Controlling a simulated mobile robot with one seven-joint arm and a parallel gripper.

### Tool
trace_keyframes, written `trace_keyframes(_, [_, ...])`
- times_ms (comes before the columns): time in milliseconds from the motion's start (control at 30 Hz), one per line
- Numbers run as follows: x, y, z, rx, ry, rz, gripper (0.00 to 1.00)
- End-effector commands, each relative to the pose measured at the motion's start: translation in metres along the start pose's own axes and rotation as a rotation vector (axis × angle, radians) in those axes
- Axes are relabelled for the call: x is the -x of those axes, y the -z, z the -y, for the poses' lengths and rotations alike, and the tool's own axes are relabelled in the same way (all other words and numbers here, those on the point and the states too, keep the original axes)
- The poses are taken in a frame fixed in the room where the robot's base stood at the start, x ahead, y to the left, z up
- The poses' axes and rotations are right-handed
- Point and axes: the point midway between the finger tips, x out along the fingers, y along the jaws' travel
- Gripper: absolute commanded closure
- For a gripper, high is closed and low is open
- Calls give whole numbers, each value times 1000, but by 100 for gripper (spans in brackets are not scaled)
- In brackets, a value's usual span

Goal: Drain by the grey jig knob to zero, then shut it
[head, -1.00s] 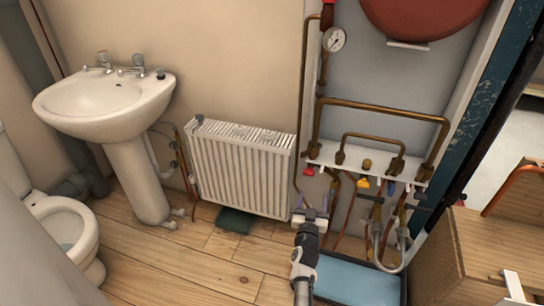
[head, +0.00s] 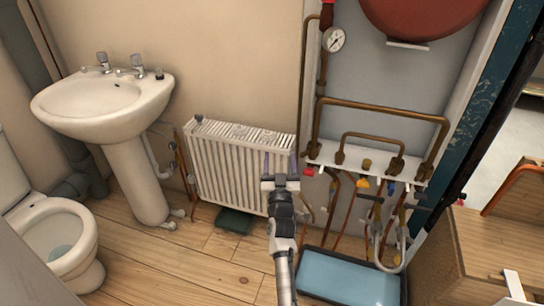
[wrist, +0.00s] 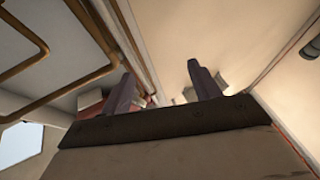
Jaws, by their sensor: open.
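My gripper (head: 281,165) is open and empty in front of the right end of the radiator, left of the pipework. In the wrist view its two fingers (wrist: 160,80) point up and stand apart with nothing between them. The pressure gauge (head: 334,40) hangs on the upright pipe at the upper left of the pipe board; its needle is too small to read. Below the white manifold rail (head: 327,153) are small valves with a red cap (head: 309,172), a yellow cap (head: 363,182) and a blue cap (head: 391,187). I cannot single out the grey jig knob.
The white radiator (head: 225,165) is behind my gripper. A blue tray (head: 345,278) lies on the floor under the pipes. A wooden bench (head: 490,250) stands at right. A basin (head: 100,105) and toilet (head: 60,240) are at left. Wooden floor is clear between them.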

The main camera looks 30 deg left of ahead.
Motion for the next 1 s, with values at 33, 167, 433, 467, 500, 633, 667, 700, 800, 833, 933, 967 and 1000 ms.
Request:
trace_keyframes(33, [-2,5,3,-1,6,-10,38])
trace_keyframes(167, [-4,14,8,-4,14,-25,38])
trace_keyframes(433, [-6,18,10,-5,18,-32,38])
trace_keyframes(467, [-6,18,10,-5,18,-32,38])
trace_keyframes(500, [-6,18,10,-5,18,-32,38])
trace_keyframes(633, [-6,18,9,-5,18,-32,38])
trace_keyframes(667, [-6,18,9,-5,18,-32,38])
trace_keyframes(700, [-6,18,9,-5,18,-32,38])
trace_keyframes(800, [-6,19,10,-5,18,-33,38])
trace_keyframes(833, [-6,21,10,-5,20,-36,38])
trace_keyframes(933, [-12,41,20,-10,39,-71,38])
trace_keyframes(967, [-14,51,26,-11,49,-90,38])
trace_keyframes(1000, [-18,70,35,-16,67,-122,38])
